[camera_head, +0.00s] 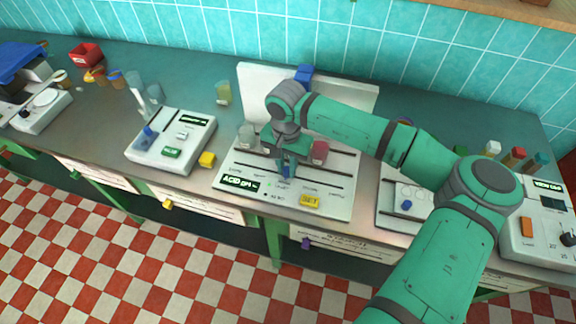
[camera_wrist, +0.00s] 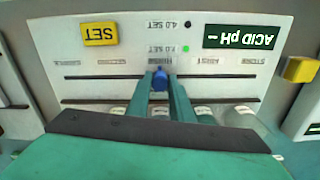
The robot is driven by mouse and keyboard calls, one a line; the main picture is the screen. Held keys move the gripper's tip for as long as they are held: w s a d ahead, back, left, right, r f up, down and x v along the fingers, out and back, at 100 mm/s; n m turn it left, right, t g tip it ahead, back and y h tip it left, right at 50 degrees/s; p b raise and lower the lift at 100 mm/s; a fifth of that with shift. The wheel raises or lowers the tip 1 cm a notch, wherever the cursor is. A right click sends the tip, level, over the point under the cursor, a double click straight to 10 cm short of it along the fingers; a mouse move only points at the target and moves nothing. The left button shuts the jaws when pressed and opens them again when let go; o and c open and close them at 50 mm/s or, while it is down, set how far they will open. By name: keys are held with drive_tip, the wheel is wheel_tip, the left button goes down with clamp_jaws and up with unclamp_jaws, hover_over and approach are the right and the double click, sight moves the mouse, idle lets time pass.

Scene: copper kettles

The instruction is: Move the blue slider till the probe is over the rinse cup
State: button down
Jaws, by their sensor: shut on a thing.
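The ACID pH unit (camera_head: 230,192) is a white panel with dark slots and a raised back board. Its blue slider (camera_wrist: 159,80) sits on a slot near the middle of the row of labels. My gripper (camera_head: 287,172) is shut on the slider, with one green finger on each side in the wrist view (camera_wrist: 161,82). A blue block (camera_head: 304,74) sits on top of the back board, above my wrist. A clear cup (camera_head: 247,132) and a red cup (camera_head: 319,152) stand behind the slots. I cannot make out the probe's tip or which cup is the rinse cup.
A yellow SET button (camera_head: 310,201) is on the panel's front right; a green light (camera_wrist: 185,49) shows near the 7.0 SET mark. A yellow block (camera_head: 207,159) and another white device (camera_head: 170,152) stand to the left.

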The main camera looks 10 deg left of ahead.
drive_tip(key=c, duration=1.6)
unclamp_jaws()
drive_tip(key=shift+o, duration=0.2)
drive_tip(key=shift+r, duration=0.1)
wheel_tip(320, 180, up, 11)
drive_tip(key=shift+f, duration=0.2)
